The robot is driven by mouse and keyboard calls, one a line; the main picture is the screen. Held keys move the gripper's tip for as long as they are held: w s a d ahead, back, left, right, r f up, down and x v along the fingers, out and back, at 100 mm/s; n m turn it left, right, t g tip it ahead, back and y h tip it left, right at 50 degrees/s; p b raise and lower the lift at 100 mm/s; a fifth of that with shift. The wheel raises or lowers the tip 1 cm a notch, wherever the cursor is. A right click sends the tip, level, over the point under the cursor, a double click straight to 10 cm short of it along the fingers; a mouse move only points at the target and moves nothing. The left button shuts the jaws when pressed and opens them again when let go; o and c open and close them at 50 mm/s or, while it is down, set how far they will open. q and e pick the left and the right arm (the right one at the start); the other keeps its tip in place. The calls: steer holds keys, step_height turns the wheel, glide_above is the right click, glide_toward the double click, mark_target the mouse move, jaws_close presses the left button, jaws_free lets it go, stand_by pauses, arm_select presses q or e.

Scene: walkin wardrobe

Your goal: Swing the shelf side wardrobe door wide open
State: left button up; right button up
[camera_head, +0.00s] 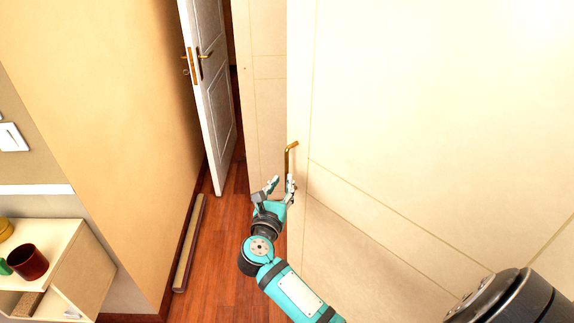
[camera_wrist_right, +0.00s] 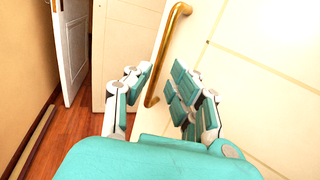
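The cream wardrobe door (camera_head: 420,110) fills the right side of the head view, and it also shows in the right wrist view (camera_wrist_right: 260,60). Its gold bar handle (camera_head: 288,158) is near the door's left edge. My right gripper (camera_head: 279,186) is at the lower part of the handle. In the right wrist view the handle (camera_wrist_right: 168,45) runs down between the spread fingers of the right gripper (camera_wrist_right: 160,90). The fingers are open, one on each side of the handle's lower end. I cannot tell whether they touch it. My left gripper is not in view.
A white room door (camera_head: 209,95) stands ajar at the back. Another cream panel (camera_head: 267,100) is behind the handle.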

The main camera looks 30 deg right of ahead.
mark_target(286, 171)
steer(key=p+x, duration=0.1)
steer(key=x, duration=0.5)
steer(key=shift+w+d, duration=0.15)
jaws_close()
